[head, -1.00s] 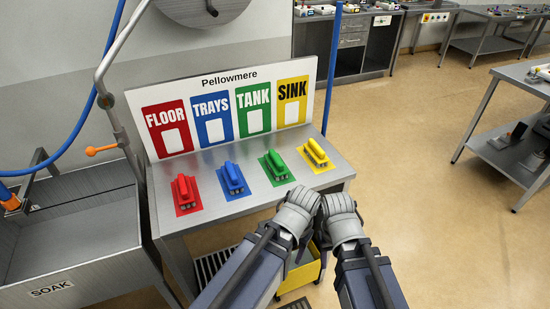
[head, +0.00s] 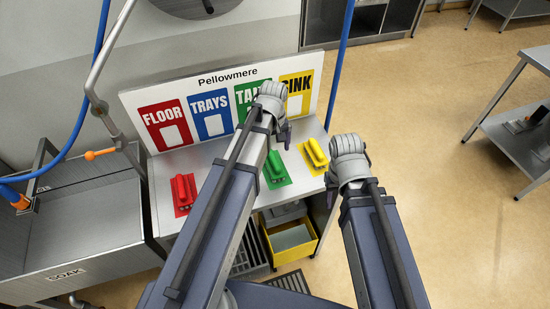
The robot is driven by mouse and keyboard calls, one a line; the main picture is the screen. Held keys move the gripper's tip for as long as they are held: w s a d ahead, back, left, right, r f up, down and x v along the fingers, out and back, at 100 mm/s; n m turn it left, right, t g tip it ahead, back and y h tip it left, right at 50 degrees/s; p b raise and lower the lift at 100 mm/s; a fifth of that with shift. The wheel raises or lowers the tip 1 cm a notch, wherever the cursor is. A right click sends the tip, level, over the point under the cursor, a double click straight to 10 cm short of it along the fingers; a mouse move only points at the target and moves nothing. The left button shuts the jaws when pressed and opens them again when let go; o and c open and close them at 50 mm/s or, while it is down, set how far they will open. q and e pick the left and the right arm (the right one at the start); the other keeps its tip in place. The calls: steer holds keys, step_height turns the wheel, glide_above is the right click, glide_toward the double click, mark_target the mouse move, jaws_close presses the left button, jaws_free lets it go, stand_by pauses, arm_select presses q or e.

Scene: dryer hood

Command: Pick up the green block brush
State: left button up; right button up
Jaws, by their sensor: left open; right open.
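The green block brush (head: 274,166) lies on its green mat on the steel table, below the TANK panel. My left arm passes just left of it and covers part of the table. My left gripper (head: 284,135) is above and beyond the green brush, in front of the TANK panel; its fingers are mostly hidden behind the wrist. It is apart from the brush. My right gripper (head: 350,185) is out past the table's right edge, right of the yellow brush, with its fingers hidden from view. I see nothing held in either.
A red brush (head: 183,190) and a yellow brush (head: 315,153) lie on their own mats. The blue brush is hidden behind my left arm. The upright sign board (head: 198,82) backs the table. A yellow bin (head: 290,253) stands below; a sink (head: 80,240) is at left.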

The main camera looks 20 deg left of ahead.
mark_target(274, 159)
arm_select(q)
steer(key=shift+f+b, duration=3.9)
steer(key=shift+f, duration=0.1)
steer(key=shift+r, duration=0.1)
steer(key=c, duration=1.5)
